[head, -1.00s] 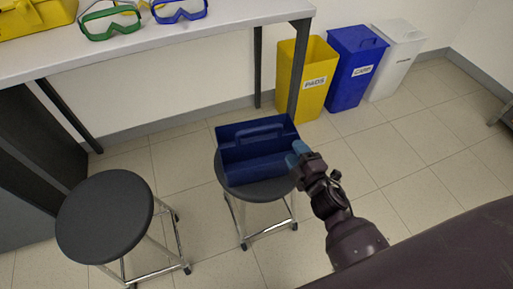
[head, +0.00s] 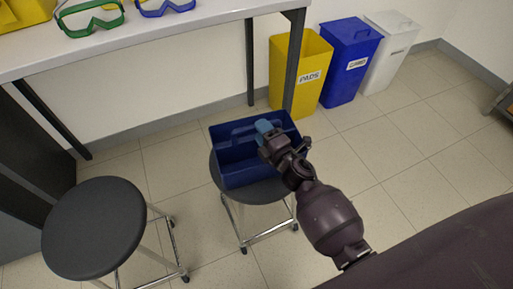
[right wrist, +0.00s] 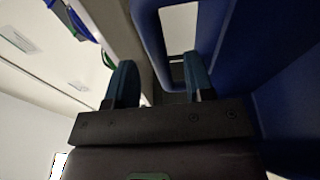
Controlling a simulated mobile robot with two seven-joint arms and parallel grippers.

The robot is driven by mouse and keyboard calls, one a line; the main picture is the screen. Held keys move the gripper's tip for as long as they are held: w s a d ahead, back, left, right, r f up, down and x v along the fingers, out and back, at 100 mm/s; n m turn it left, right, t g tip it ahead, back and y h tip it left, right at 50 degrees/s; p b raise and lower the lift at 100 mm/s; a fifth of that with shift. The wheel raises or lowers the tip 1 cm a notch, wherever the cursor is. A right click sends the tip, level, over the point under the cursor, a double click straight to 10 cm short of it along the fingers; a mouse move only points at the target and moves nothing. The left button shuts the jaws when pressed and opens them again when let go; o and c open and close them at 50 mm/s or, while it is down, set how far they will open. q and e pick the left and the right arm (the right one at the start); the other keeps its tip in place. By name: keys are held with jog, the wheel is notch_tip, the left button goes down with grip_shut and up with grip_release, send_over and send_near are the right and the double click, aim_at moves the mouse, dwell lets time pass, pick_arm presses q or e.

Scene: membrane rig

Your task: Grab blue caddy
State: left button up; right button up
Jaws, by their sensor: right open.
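The blue caddy (head: 240,172) is an open tray with a raised centre handle, standing upright on a dark round stool (head: 262,192). My right gripper (head: 266,132) is over the caddy's right part, near the handle, and hides part of it. In the right wrist view the gripper (right wrist: 160,85) is open, its two blue fingers apart. The caddy's handle (right wrist: 146,18) and its slot show just ahead, with the right finger overlapping the handle in the picture. I cannot tell whether it touches. My left gripper is not in view.
A second dark stool (head: 95,228) stands at the left. A bench (head: 150,38) with green goggles (head: 90,19) and blue goggles (head: 165,7) is behind. Yellow (head: 298,80), blue (head: 347,65) and white (head: 388,55) bins stand at the back right.

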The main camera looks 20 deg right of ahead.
jog(key=w, duration=0.1)
jog(key=w+a, duration=0.1)
jog(key=w, duration=0.1)
jog(key=shift+w+f, duration=0.15)
jog(key=shift+w+b, duration=0.3)
jog(key=shift+w, duration=0.3)
grip_shut()
dwell(0.9)
